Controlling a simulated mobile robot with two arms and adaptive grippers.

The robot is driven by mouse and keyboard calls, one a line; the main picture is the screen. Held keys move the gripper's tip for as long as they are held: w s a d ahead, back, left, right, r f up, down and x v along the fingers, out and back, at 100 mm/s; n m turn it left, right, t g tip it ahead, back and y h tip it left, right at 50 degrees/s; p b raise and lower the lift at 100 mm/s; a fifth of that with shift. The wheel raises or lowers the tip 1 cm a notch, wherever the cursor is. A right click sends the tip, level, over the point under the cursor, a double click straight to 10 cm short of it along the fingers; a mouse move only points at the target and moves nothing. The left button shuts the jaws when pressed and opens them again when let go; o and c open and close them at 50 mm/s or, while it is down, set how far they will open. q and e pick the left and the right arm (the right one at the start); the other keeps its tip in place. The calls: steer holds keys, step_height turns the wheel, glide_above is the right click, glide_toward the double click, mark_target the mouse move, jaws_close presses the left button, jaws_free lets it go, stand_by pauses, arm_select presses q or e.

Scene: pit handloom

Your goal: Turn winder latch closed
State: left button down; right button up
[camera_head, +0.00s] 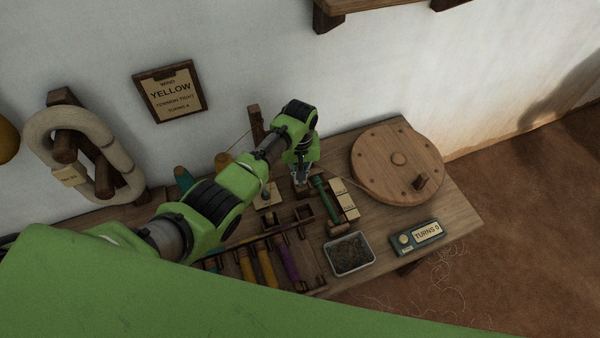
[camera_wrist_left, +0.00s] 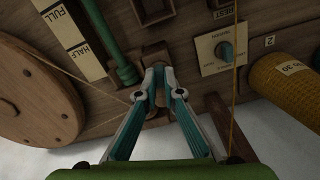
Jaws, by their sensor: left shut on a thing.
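My left gripper (camera_head: 301,178) reaches down to the wooden bench beside the green spindle (camera_head: 324,199). In the left wrist view the gripper (camera_wrist_left: 160,78) is shut on a small brown wooden piece (camera_wrist_left: 155,50) at the end of the green spindle (camera_wrist_left: 103,38); it appears to be the winder latch. The fingers hide much of it, so its exact angle cannot be told. The large wooden wheel (camera_head: 380,177) is to the right of the gripper. It also shows in the left wrist view (camera_wrist_left: 35,95). My right gripper is not in view.
A scale marked FULL and HALF (camera_wrist_left: 70,35) lies beside the spindle. A dial plate (camera_wrist_left: 208,66) and a yellow bobbin (camera_wrist_left: 285,90) are close by. A tray of dark material (camera_head: 330,262), a TURNS 0 counter (camera_head: 402,243) and a bobbin rack (camera_head: 303,284) crowd the bench front.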

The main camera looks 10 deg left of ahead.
arm_select(q)
steer(key=m+p, duration=0.1)
steer(key=m, duration=0.2)
steer(key=shift+m, duration=0.4)
steer(key=m+p, duration=0.1)
steer(key=m, duration=0.6)
steer(key=shift+m, duration=0.4)
steer(key=shift+m+p, duration=0.3)
steer(key=shift+m, duration=1.2)
steer(key=c, duration=2.2)
jaws_free()
